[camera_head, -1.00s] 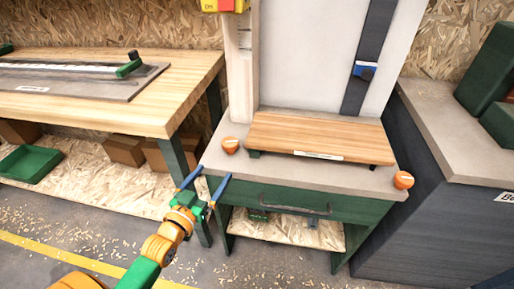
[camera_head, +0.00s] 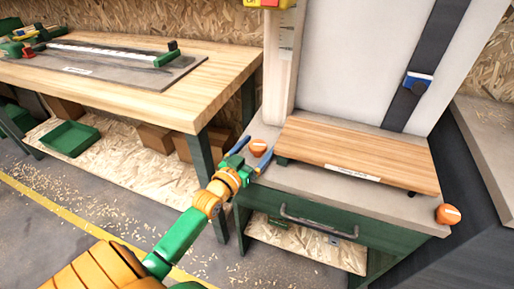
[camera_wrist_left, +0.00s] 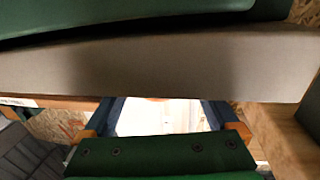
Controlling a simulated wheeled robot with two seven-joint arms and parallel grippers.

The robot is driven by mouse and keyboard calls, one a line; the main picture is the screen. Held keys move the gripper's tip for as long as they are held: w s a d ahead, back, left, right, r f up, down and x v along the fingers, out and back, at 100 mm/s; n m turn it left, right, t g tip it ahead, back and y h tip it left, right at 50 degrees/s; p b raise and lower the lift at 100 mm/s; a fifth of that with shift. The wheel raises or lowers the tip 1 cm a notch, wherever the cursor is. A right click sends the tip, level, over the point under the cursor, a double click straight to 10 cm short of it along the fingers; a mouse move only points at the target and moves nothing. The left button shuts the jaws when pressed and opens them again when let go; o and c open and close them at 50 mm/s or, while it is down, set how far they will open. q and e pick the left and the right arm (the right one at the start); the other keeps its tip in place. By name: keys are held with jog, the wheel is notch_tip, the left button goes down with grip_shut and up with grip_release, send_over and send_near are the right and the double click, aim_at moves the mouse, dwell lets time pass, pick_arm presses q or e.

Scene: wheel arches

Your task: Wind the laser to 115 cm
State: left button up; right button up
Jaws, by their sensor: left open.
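A blue and white block (camera_head: 418,80) sits on a dark vertical strip of the pale upright panel; I cannot tell if it is the laser. A post with scale marks (camera_head: 287,40) stands at the panel's left; its numbers are too small to read. An orange knob (camera_head: 258,147) is at the left front of the cabinet top, and another orange knob (camera_head: 448,214) is at the right front corner. My left gripper (camera_head: 252,154) is open, its blue fingers near the left knob; I cannot tell whether they touch it.
A wooden board (camera_head: 355,150) lies on the grey-topped green cabinet (camera_head: 318,188). A wooden workbench (camera_head: 110,85) with a long ruler plate stands at the left, a green tray (camera_head: 70,138) and boxes below it. A dark cabinet is at the right edge.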

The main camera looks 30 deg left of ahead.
pick_arm(q)
jog(key=c, duration=1.4)
jog(key=m+h+b, duration=0.2)
jog(key=h+b, duration=0.1)
jog(key=shift+f+h, duration=0.25)
jog(key=shift+h, duration=0.05)
jog(key=shift+r+m+h+b, duration=0.2)
jog(key=shift+m+h+b, duration=0.3)
jog(key=shift+h+b, duration=0.15)
jog(key=o, duration=1.4)
jog(key=shift+s, duration=0.1)
